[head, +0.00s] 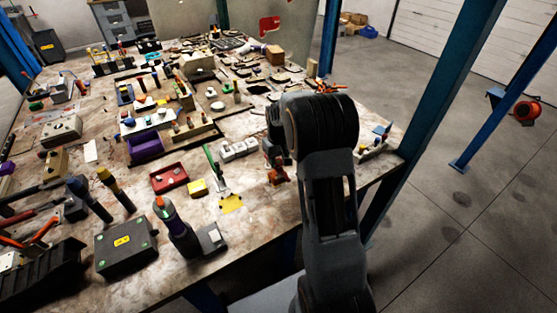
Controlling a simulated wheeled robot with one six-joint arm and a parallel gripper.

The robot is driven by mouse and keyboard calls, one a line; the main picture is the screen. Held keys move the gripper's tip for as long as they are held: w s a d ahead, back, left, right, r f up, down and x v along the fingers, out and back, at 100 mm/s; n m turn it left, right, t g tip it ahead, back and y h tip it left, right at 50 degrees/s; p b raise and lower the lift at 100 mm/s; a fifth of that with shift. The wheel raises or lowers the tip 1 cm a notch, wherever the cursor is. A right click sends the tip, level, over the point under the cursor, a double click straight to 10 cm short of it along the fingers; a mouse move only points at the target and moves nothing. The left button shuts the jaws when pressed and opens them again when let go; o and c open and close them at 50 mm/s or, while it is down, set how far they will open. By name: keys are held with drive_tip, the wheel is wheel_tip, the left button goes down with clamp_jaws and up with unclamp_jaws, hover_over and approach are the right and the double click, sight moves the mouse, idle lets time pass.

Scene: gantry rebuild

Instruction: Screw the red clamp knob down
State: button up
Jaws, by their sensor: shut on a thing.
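My arm reaches over the right part of the workbench, and its links hide much of the wrist. My gripper (273,156) shows small and dark at the left side of the arm, pointing down near the bench top. It is shut on the red clamp knob, whose outline is hard to make out there. An orange-red part (279,176) shows just under the gripper, close to the bench surface. I cannot tell from this view how far the knob is screwed down.
A white block row (238,149) lies just left of the gripper. A yellow square (231,203), a yellow block (197,187) and a red tray (169,178) lie nearer the front left. Blue posts stand right of the bench (385,175), with open floor beyond.

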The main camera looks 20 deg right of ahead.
sight(279, 166)
drive_tip(key=shift+r, duration=0.1)
drive_tip(key=o, duration=0.8)
drive_tip(key=shift+c, duration=0.2)
wheel_tip(279, 166, up, 14)
drive_tip(key=b, duration=0.1)
drive_tip(key=shift+w, duration=0.1)
idle(0.3)
drive_tip(key=s+a+t, duration=0.2)
drive_tip(key=s+a, duration=0.3)
drive_tip(key=s, duration=0.6)
drive_tip(key=s+a+t, duration=0.2)
drive_tip(key=s+a, duration=0.3)
drive_tip(key=s, duration=0.6)
drive_tip(key=shift+a+f, duration=0.2)
drive_tip(key=shift+f, duration=0.15)
